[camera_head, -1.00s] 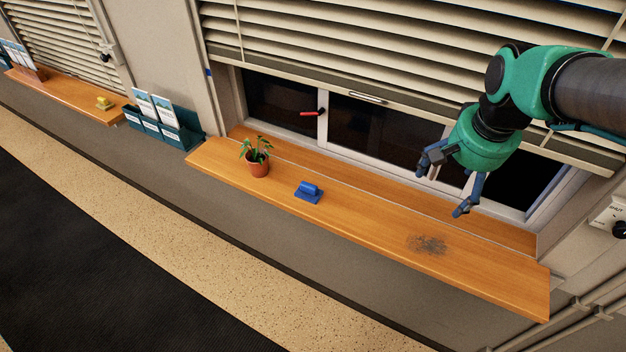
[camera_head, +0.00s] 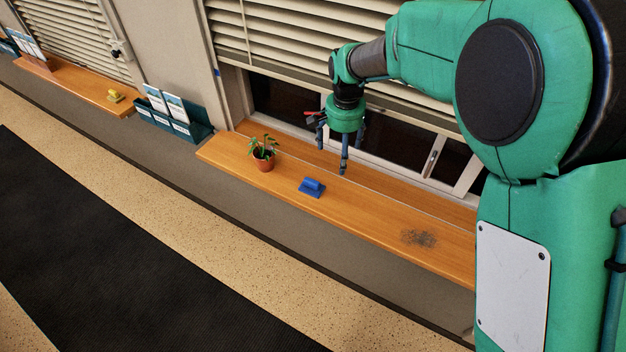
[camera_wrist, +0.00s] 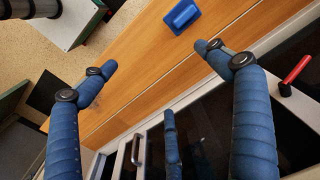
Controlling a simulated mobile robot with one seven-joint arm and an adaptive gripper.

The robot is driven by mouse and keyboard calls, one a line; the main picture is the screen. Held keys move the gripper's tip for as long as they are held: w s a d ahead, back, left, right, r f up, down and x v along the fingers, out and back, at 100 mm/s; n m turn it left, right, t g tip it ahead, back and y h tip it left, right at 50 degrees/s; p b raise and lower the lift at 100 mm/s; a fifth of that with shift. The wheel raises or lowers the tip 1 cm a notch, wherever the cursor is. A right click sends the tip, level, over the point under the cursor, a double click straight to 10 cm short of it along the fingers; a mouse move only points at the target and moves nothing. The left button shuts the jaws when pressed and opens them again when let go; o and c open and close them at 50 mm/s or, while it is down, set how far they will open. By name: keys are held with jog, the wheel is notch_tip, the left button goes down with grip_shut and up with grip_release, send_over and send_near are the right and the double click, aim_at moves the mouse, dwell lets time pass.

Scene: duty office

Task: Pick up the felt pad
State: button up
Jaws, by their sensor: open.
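The felt pad (camera_head: 312,187), a small blue block with a raised grip, lies on the orange wooden sill, right of the potted plant. It also shows at the top of the wrist view (camera_wrist: 181,16), near the tip of the right finger, with a gap between. My gripper (camera_head: 333,155) hangs above the back of the sill, near the window, fingers pointing down. It is open and empty, with its blue fingers spread in the wrist view (camera_wrist: 156,60). A similar yellow pad (camera_head: 114,96) lies on the far left sill.
A potted plant (camera_head: 264,157) stands left of the blue pad. A dark smudge (camera_head: 418,238) marks the sill to the right. The window has a red handle (camera_wrist: 295,70) close to my gripper. A teal leaflet rack (camera_head: 172,122) hangs between the sills.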

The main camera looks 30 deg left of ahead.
jog(key=p, duration=0.3)
send_over(312, 181)
notch_tip(312, 181, down, 5)
jog(key=shift+a+f, duration=0.2)
jog(key=shift+f, duration=0.35)
jog(key=shift+f+p, duration=0.35)
jog(key=shift+f, duration=3.95)
jog(key=shift+f, duration=0.1)
jog(key=shift+d+f+p, duration=0.1)
jog(key=shift+f+p, duration=0.55)
jog(key=shift+f, duration=1.85)
